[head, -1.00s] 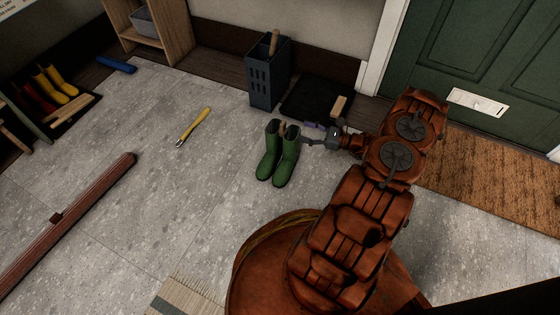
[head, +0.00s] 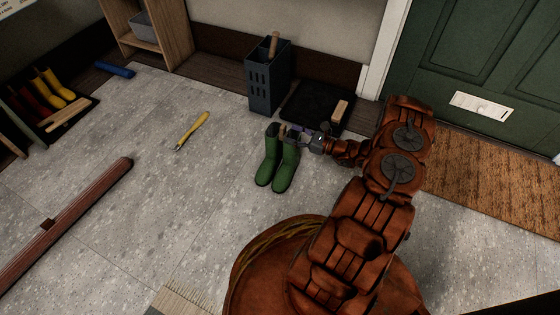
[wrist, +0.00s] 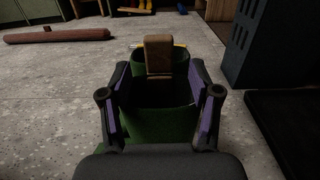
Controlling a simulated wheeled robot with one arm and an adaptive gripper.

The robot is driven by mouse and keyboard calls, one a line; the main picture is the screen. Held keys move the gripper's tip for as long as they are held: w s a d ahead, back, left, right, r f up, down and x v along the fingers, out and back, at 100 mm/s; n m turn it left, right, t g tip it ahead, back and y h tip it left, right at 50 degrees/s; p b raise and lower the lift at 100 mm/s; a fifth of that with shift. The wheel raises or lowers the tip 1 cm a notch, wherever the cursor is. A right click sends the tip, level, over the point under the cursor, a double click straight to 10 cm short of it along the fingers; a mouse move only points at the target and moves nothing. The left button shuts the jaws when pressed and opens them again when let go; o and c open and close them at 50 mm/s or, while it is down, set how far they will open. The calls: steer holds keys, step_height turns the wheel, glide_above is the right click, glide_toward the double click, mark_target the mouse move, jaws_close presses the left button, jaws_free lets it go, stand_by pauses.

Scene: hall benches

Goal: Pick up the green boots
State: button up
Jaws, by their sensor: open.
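The green boots (head: 284,172) stand upright as a pair on the tiled floor in the middle of the head view. My gripper (head: 290,135) is at the top of the boots, coming in from the right. In the wrist view the gripper (wrist: 161,98) is open, with one purple-padded finger on each side of a green boot (wrist: 157,127). A brown wooden piece (wrist: 158,54) stands up at the far side of the boot's opening. I cannot tell whether the fingers touch the boot.
A dark slotted bin (head: 268,82) and a black tray (head: 312,104) stand behind the boots. A yellow-handled tool (head: 194,129) lies on the floor to the left. A long reddish-brown roll (head: 70,220) lies further left.

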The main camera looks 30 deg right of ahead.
mark_target(285, 131)
steer(key=shift+b+x, duration=0.55)
steer(key=shift+x, duration=1.65)
jaws_close()
